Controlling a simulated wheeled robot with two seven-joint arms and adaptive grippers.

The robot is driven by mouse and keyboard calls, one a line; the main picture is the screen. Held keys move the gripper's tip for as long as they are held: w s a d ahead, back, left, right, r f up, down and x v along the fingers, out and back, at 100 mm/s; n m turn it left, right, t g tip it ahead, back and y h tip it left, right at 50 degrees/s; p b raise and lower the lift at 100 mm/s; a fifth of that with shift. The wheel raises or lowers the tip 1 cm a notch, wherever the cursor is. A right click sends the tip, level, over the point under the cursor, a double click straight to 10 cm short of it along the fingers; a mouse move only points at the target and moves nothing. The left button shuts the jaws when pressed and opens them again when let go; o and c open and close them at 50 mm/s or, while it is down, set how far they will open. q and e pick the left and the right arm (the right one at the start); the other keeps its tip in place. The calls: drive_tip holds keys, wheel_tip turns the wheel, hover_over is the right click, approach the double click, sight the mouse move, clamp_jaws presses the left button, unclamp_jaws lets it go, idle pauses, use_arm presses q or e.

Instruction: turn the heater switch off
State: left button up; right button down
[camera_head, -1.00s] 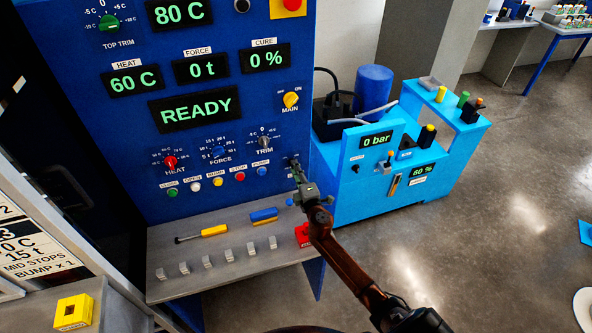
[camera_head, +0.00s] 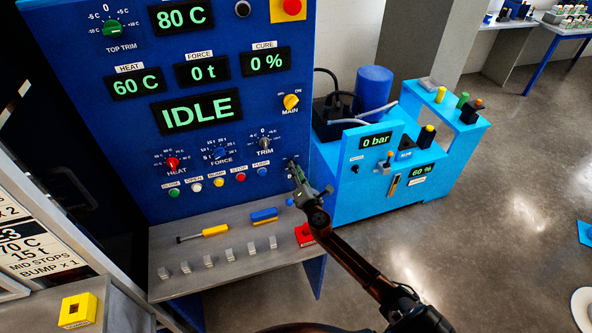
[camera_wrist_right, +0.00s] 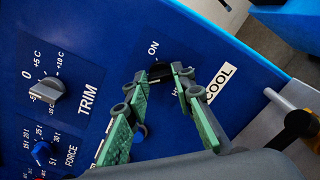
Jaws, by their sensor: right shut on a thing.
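The heater switch (camera_wrist_right: 160,72) is a small black knob on the blue press panel (camera_wrist_right: 115,30). In the right wrist view it sits between the fingertips of my right gripper (camera_wrist_right: 158,77), which is shut on it. An "ON" label is above it and a "COOL" label is to its right. The fingers hide part of the knob and its lower label, so I cannot tell which way it points. In the head view my right gripper (camera_head: 296,168) is at the panel's lower right edge and covers the switch. The large display (camera_head: 197,112) reads "IDLE". My left gripper is not in view.
The grey trim knob (camera_wrist_right: 46,90) and blue force knob (camera_wrist_right: 41,153) are left of the gripper in the wrist view. A yellow main switch (camera_head: 291,101) is above it in the head view. A grey shelf (camera_head: 180,285) juts out below. A light-blue unit (camera_head: 345,200) stands right.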

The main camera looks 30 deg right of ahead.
drive_tip(key=shift+f+n, duration=0.15)
drive_tip(key=shift+n, duration=0.25)
drive_tip(key=c, duration=1.6)
unclamp_jaws()
drive_tip(key=v, duration=1.2)
